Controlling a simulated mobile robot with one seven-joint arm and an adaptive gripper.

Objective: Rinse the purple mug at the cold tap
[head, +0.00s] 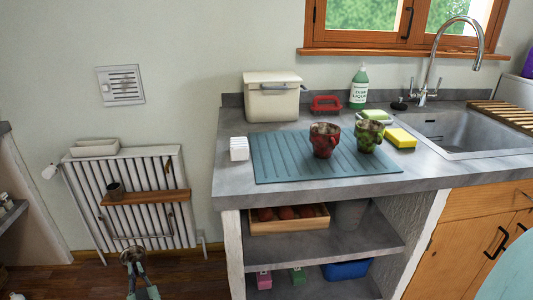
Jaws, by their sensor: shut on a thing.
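No purple mug shows clearly in the head view. A dark red mottled mug (324,140) stands upright on the blue-grey ribbed mat (275,168). A green and dark red mottled mug (368,135) stands to its right, towards the mat's back right. The chrome tap (430,68) rises in a high arch behind the sink (460,128), its spout over the basin. I see no water from it. Which tap side is cold cannot be told.
A yellow sponge (400,138), a green soap bottle (359,88), a red-handled brush (326,104) and a cream bin (272,97) sit on the counter. A slatted wooden board (503,114) covers the sink's right part. A radiator (135,205) stands left. The mat's front is clear.

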